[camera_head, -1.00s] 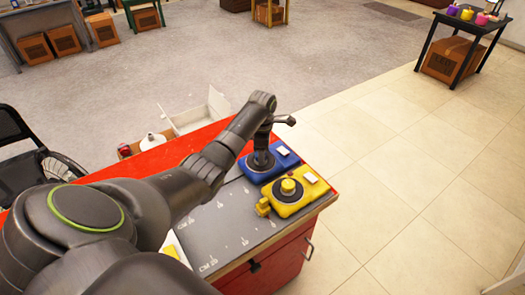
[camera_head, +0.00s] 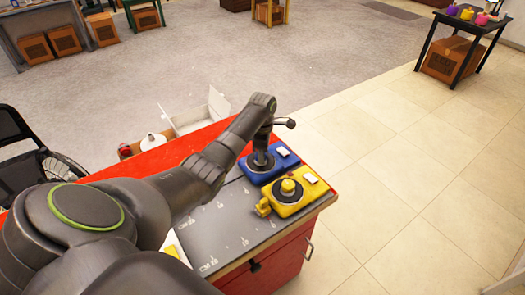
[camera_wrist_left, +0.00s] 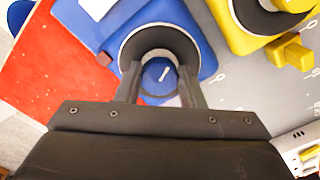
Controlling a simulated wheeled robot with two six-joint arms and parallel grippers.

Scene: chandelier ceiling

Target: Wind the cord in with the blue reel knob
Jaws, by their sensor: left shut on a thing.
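The blue reel unit (camera_head: 282,153) sits on the far corner of the red cabinet top, with a white label on it. Its round blue knob (camera_wrist_left: 158,75) has a white mark and shows in the left wrist view inside a dark ring. My left gripper (camera_wrist_left: 159,72) points down over the unit, its two fingers on either side of the knob, shut on it. In the head view the gripper (camera_head: 262,157) partly hides the knob. A yellow reel unit (camera_head: 292,193) with its own knob sits beside the blue one, nearer me. No cord can be made out clearly. My right gripper is not in view.
The red cabinet (camera_head: 290,258) has a grey ruled mat (camera_head: 225,232) on top. A white open box (camera_head: 195,118) stands behind it. A black wheelchair (camera_head: 25,150) is at the left.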

